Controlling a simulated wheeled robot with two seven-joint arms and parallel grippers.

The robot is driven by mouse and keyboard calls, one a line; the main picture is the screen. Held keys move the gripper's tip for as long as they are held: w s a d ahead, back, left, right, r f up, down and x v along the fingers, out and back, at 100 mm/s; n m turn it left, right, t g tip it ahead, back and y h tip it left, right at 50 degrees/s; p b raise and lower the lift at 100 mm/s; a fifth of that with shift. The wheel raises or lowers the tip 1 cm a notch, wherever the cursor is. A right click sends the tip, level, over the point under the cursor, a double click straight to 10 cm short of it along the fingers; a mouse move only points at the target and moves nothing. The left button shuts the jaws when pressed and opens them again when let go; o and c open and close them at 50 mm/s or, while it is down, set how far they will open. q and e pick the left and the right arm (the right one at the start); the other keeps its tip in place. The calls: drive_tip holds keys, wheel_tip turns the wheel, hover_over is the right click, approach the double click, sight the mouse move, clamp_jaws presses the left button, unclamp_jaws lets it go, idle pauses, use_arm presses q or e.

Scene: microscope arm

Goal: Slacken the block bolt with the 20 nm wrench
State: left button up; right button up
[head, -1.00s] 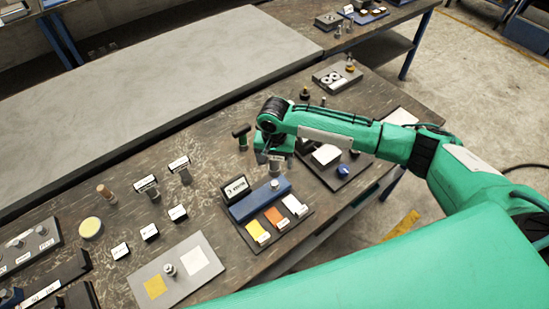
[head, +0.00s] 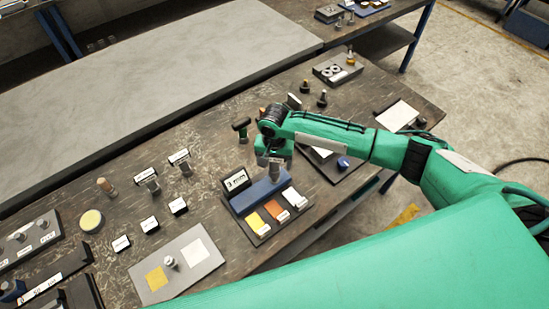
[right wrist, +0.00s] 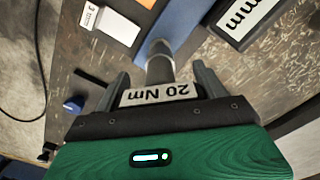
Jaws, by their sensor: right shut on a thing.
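My right gripper (head: 275,152) is shut on the 20 Nm wrench (head: 276,172), which it holds upright above the right end of the blue block (head: 262,194). In the right wrist view the label "20 Nm" (right wrist: 158,93) sits between the fingers of the gripper (right wrist: 163,88). The grey shaft (right wrist: 160,66) points down at the blue block (right wrist: 172,30). The block bolt is hidden under the wrench. I cannot tell whether the wrench end is seated on it. My left gripper is not in view.
A "3 mm" sign (head: 235,181) stands behind the block. Yellow, orange and white pieces (head: 273,211) lie in front. Two labelled grey tools (head: 184,167) stand to the left. A black T-handled tool (head: 241,129) stands just behind my gripper. A grey plate (head: 188,262) lies front left.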

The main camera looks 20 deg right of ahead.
idle(0.7)
drive_tip(key=shift+p, duration=0.55)
idle(0.4)
drive_tip(key=shift+p, duration=0.5)
drive_tip(key=shift+f, duration=1.65)
drive_tip(key=shift+n, duration=2)
